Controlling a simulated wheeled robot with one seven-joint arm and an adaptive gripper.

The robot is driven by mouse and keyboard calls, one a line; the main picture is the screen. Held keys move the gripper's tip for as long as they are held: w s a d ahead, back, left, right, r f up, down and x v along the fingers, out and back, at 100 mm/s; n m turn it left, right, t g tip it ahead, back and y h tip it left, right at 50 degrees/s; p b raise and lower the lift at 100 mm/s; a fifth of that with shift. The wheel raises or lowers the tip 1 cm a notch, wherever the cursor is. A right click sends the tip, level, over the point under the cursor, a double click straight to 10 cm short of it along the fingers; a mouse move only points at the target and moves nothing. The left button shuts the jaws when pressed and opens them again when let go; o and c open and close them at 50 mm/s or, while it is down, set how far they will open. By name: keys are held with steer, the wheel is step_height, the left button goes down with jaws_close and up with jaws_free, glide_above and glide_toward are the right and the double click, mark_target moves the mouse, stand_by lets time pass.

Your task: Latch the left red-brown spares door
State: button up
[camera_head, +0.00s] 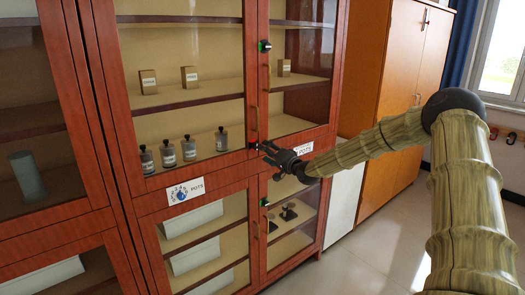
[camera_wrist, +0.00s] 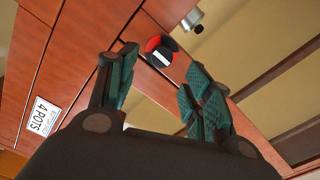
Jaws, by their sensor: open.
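A red-brown cabinet (camera_head: 152,186) with glass doors stands before me. Its upper left door (camera_head: 251,75) looks flush with the frame. A round red-and-black latch knob (camera_wrist: 160,50) with a white bar sits on the red-brown wood in the wrist view. My gripper (camera_wrist: 163,62) is open, its two fingers on either side of the knob; I cannot tell whether they touch it.
Green-marked locks (camera_head: 264,46) show above and below (camera_head: 265,202) my gripper. Small bottles (camera_head: 189,148) stand behind the glass; one bottle (camera_wrist: 192,20) shows in the wrist view. An orange-brown cupboard (camera_head: 398,70) stands to the right. The floor (camera_head: 375,245) there is clear.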

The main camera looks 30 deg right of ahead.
steer(key=shift+s+d, duration=0.15)
steer(key=shift+s, duration=1.25)
steer(key=shift+s+d, duration=0.15)
steer(key=shift+s, duration=1.2)
steer(key=shift+f, duration=0.15)
steer(key=s+a+f+n+g, duration=0.25)
steer(key=s+a+f, duration=0.25)
steer(key=a+f, duration=0.45)
steer(key=s+a+f+n+g+y, duration=0.1)
steer(key=s+a+f+g, duration=0.35)
steer(key=a+f, duration=0.55)
steer(key=s+a+f+n+g, duration=0.2)
steer(key=s+a+f, duration=0.5)
steer(key=f, duration=0.5)
steer(key=s+a+f+n+g, duration=0.2)
steer(key=s+a+f+g, duration=0.1)
steer(key=s, duration=0.9)
steer(key=s+a+f+n+g+h, duration=0.1)
steer(key=s+f, duration=0.5)
steer(key=s, duration=0.7)
steer(key=s+a+f+n+g+h, duration=0.1)
steer(key=s+a+f+n+g, duration=0.2)
steer(key=s, duration=1)
steer(key=a+f+g, duration=0.2)
steer(key=a, duration=0.2)
steer(key=shift+a+f, duration=0.25)
